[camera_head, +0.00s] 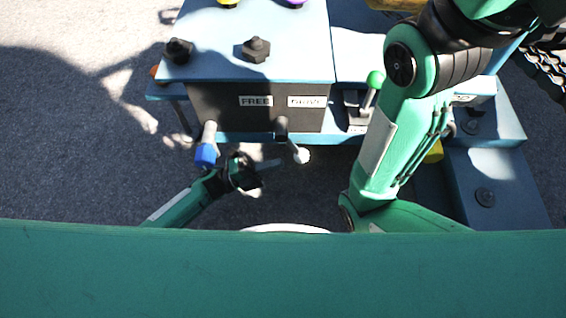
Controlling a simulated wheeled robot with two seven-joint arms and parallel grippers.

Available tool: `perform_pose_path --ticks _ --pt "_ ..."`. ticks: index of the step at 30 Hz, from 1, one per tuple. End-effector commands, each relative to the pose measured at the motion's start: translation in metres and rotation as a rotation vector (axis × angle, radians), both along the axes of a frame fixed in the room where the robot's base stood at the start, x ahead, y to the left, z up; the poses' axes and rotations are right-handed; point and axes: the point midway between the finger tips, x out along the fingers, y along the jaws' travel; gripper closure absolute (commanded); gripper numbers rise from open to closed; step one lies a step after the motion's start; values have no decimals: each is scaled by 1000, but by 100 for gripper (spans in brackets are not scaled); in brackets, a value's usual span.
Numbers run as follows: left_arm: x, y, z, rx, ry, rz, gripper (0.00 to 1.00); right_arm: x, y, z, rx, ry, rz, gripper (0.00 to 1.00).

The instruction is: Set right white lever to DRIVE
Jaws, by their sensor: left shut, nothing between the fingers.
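The right lever has a white knob (301,155) and hangs down toward me from a dark pivot on the control panel's front face. It slants down and to the right. A second lever with a blue end (205,155) hangs on the left. My left gripper (270,165) is shut and empty, between the two levers. Its fingertips point right, toward the white knob, and a small gap seems to separate them. The panel carries a FREE label (255,101) and, to its right, a label (306,102) too foreshortened to read surely. My right gripper is out of view.
The blue machine top (250,40) with black knobs (256,49) lies above the panel. A green-knobbed lever (375,79) stands to the right, close to my right arm. Bare grey ground (80,160) is open at the left.

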Motion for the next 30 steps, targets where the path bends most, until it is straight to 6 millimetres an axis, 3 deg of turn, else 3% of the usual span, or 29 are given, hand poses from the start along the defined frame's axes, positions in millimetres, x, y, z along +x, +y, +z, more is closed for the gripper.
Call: perform_pose_path --ticks 6,20,30 --pt "4 -23 7 0 0 -1 100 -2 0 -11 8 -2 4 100" --pt "5 -28 11 0 1 0 100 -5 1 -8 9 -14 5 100" --pt "5 -55 16 0 -1 1 100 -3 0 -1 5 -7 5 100"
